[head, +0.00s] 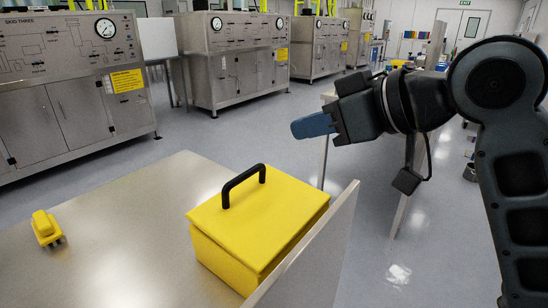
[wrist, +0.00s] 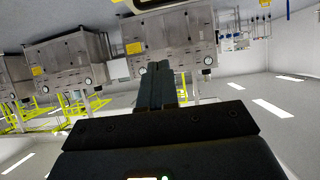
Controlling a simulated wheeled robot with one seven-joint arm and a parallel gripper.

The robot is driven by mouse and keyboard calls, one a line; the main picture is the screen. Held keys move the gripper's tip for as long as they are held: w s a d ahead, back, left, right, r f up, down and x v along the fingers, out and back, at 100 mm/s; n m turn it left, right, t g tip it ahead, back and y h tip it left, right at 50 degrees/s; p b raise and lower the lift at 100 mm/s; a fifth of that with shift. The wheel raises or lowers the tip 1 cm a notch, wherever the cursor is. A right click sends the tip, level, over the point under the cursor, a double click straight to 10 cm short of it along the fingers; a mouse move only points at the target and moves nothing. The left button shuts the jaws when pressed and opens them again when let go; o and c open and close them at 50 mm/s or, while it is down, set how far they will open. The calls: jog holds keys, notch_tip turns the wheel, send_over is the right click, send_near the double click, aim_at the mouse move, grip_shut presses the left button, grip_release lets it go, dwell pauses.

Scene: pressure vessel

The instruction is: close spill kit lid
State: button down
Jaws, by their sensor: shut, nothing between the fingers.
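The spill kit is a yellow box (head: 222,262) on the metal table, near its right edge. Its yellow lid (head: 265,207) lies flat over the top, with a black handle (head: 243,183) standing up from it. I see no clear gap between lid and box. My gripper (head: 297,127) is shut and empty, with its blue fingers pointing left. It is in the air above and to the right of the lid, apart from it. The wrist view shows the closed fingers (wrist: 160,85); the spill kit does not show there.
A small yellow object (head: 46,228) lies on the metal table (head: 125,220) at left. An upright panel (head: 318,245) stands along the kit's right side. Steel cabinets with gauges (head: 235,60) stand across the floor. The tabletop between the small object and the kit is clear.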

jog(key=s, duration=0.1)
jog(key=p, duration=0.1)
send_near(247, 172)
jog(key=w+a+r, duration=0.2)
jog(key=w+a, duration=0.1)
jog(key=f, duration=0.1)
jog(key=a+f, duration=0.1)
jog(key=f, duration=0.1)
jog(key=shift+w+a+g, duration=0.15)
jog(key=shift+w+g, duration=0.15)
jog(key=shift+w, duration=0.1)
jog(key=shift+w+a+f, duration=0.1)
jog(key=shift+a+f, duration=0.05)
jog(key=shift+f, duration=0.45)
jog(key=shift+p, duration=0.35)
jog(key=shift+w+a+f+g+h+p, duration=0.3)
jog(key=shift+a+p, duration=0.15)
jog(key=shift+p, duration=0.55)
jog(key=shift+f, duration=0.4)
